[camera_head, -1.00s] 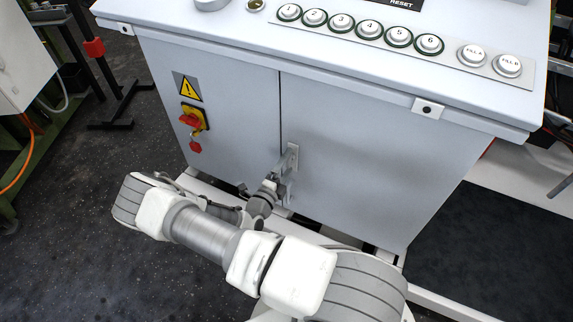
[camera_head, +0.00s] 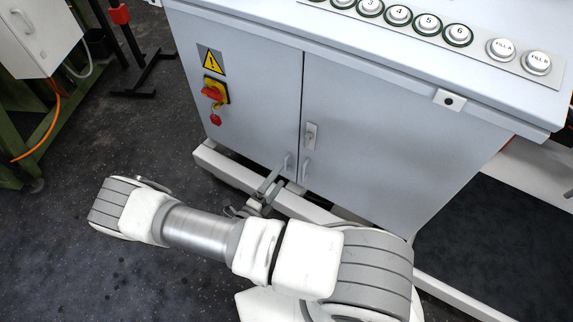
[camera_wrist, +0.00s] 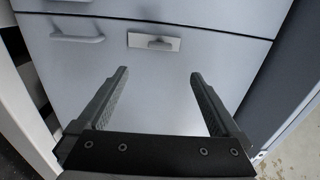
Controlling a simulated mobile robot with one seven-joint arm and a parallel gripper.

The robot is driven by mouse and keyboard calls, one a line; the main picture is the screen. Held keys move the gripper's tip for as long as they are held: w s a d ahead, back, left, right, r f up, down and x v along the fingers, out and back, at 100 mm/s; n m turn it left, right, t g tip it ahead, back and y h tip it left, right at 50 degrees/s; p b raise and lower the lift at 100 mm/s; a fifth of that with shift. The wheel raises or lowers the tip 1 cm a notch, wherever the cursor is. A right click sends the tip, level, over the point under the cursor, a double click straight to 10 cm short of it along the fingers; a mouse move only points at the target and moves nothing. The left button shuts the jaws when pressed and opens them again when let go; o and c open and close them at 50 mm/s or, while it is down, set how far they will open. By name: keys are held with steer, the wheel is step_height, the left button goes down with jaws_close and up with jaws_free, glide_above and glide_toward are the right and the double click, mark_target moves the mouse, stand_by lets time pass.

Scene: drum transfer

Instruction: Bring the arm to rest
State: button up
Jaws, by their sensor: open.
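My gripper (camera_wrist: 159,82) is open in the wrist view, with its two dark fingers wide apart and nothing between them. Ahead of the fingers is the grey cabinet front (camera_wrist: 170,62), with a latch plate (camera_wrist: 154,42) and a bar handle (camera_wrist: 78,38). In the head view my white and grey arm lies bent across the lower middle, in front of the cabinet (camera_head: 390,140). It partly hides my gripper (camera_head: 268,182), which is low by the cabinet doors. Whether a fingertip touches the cabinet cannot be told.
The cabinet top carries several numbered buttons (camera_head: 428,25). A red and yellow switch (camera_head: 214,92) sits on the left door under a warning sign (camera_head: 211,60). A white base rail (camera_head: 225,172) runs along the cabinet foot. Dark floor (camera_head: 60,240) at left is clear.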

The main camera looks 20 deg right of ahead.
steer(key=shift+s+a, duration=0.45)
steer(key=shift+a, duration=0.15)
steer(key=s+r+n+g+y+p, duration=0.1)
steer(key=s+r+n+y+p, duration=0.3)
steer(key=r+n, duration=0.5)
steer(key=s+r+n+g+y+p, duration=0.2)
steer(key=s+r+n+y+p, duration=0.3)
steer(key=r, duration=2.5)
steer(key=s+r+n+g+y+p, duration=0.2)
steer(key=s+r+n+y+p, duration=0.2)
steer(key=r+n, duration=1)
step_height(320, 180, up, 5)
steer(key=y+p, duration=0.1)
steer(key=p, duration=0.2)
steer(key=shift+s+d+r, duration=0.15)
steer(key=shift+s+d, duration=0.05)
steer(key=shift+s, duration=0.05)
